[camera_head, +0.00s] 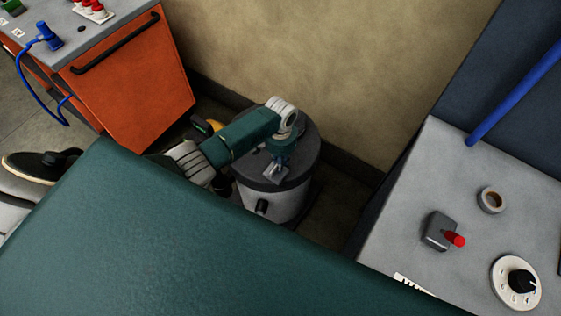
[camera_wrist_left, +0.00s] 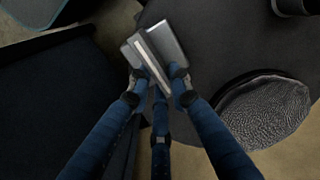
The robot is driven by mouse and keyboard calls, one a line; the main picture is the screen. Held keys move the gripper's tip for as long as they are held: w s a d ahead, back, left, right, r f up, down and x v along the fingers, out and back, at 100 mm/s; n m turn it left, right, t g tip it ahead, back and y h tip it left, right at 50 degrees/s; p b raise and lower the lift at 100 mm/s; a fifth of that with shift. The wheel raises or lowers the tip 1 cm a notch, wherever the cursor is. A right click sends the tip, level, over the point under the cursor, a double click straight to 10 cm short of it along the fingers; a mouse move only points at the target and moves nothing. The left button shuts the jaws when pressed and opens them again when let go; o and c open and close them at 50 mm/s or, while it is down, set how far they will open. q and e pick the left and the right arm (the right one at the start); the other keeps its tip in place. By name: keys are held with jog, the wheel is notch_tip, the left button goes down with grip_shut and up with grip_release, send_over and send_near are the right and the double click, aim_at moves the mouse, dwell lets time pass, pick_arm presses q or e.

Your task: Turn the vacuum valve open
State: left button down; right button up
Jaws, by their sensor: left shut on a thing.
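My left gripper (camera_head: 279,163) reaches down over the lid from the left. In the left wrist view its blue fingers (camera_wrist_left: 157,88) are shut on the handle. The fingertips hide part of it. My right gripper is in neither view.
A dark textured round part (camera_wrist_left: 264,110) lies close to the right of my fingers in the wrist view. A beige wall (camera_head: 350,70) stands close behind the drum. An orange cabinet (camera_head: 140,85) is at the left, and a grey console (camera_head: 460,185) with a red-tipped switch (camera_head: 440,232) at the right.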

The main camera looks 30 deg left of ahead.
pick_arm(q)
jog(key=shift+w, duration=0.1)
jog(key=c, duration=1.6)
grip_release()
jog(key=shift+o, duration=0.2)
jog(key=shift+r, duration=0.25)
notch_tip(320, 180, up, 12)
jog(key=shift+f, duration=0.2)
